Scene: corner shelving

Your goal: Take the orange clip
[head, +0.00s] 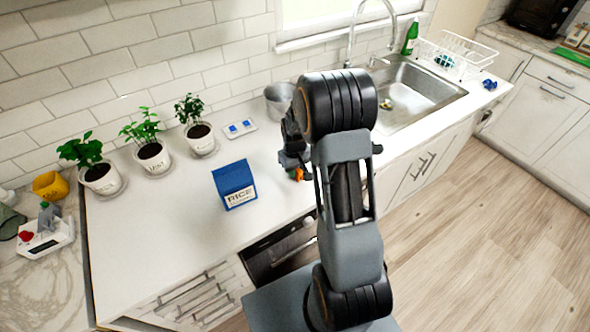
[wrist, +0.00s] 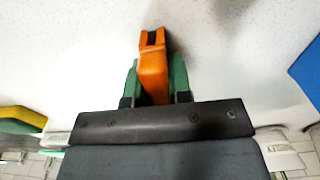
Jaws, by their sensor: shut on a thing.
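The orange clip (wrist: 153,66) is between the two green fingers of my gripper (wrist: 153,82) in the wrist view. The fingers are shut on it, one on each side, and its far end with a dark slot sticks out past them. In the head view a small part of the orange clip (head: 299,174) shows at my gripper (head: 296,172), over the white counter near its front edge. My arm hides much of the gripper there. I cannot tell whether the clip touches the counter.
A blue rice box (head: 234,185) stands on the counter left of my gripper. Several potted plants (head: 152,153) line the wall. A grey bucket (head: 280,100) stands behind my gripper, and the sink (head: 415,95) is to the right.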

